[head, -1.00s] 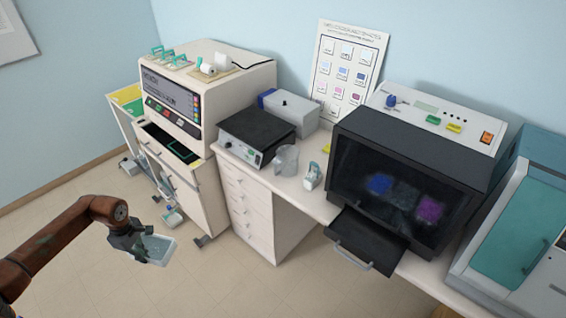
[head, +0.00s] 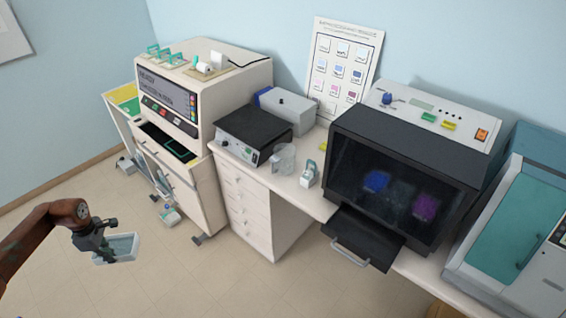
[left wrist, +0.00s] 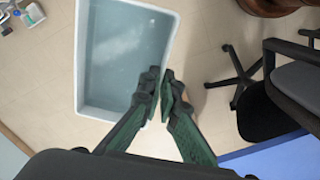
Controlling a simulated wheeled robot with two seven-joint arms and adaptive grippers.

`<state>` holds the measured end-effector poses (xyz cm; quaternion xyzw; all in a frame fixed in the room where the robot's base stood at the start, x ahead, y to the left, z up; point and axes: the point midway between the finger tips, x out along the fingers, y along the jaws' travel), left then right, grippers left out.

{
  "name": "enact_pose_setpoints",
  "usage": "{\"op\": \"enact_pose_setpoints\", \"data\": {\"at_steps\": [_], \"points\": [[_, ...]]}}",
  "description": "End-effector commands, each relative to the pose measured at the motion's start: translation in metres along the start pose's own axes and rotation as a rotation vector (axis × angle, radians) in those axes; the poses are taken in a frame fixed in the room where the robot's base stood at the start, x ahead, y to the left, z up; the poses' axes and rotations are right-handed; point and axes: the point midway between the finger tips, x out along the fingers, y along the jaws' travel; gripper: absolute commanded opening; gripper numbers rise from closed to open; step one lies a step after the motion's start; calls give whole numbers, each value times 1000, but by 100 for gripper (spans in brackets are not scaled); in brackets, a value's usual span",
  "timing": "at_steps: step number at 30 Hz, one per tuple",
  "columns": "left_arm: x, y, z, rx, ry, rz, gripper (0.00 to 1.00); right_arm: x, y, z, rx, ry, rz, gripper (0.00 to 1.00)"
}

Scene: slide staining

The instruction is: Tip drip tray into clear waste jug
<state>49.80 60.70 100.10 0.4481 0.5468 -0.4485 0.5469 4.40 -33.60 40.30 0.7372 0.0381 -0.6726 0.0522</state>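The drip tray (head: 127,257) is a white shallow rectangular tray with a blue-grey inside. It hangs above the floor at the left of the head view, in my left gripper (head: 103,251), and looks about level. In the left wrist view, the two dark green fingers (left wrist: 161,84) are shut on one edge of the tray (left wrist: 81,60). I cannot tell how much liquid is in it. The clear waste jug (head: 285,160) stands upright on the bench, right of and beyond the tray, well apart from it. My right gripper is not in view.
Near the jug are a black-topped hotplate device (head: 254,132), a small white bottle (head: 309,174) and a black cabinet (head: 400,180) with a pulled-out drawer (head: 362,238). A white drawer unit (head: 247,208) stands below the jug. The floor (head: 180,285) around the tray is open.

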Motion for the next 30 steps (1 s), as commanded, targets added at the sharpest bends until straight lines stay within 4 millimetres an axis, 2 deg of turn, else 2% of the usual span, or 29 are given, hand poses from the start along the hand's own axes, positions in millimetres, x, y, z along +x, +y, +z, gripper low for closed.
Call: {"op": "enact_pose_setpoints", "data": {"at_steps": [13,17,20,23,26,30], "points": [[-1,0,0,1,0,2,0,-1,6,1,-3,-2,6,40],[0,0,11,33,-2,2,0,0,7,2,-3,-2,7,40],[3,-1,38,118,-5,2,0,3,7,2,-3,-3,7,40],[5,-6,82,263,-6,4,0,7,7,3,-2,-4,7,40],[5,-15,136,458,-5,5,0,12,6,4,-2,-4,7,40],[0,-38,211,766,-5,6,0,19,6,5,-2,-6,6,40]]}}
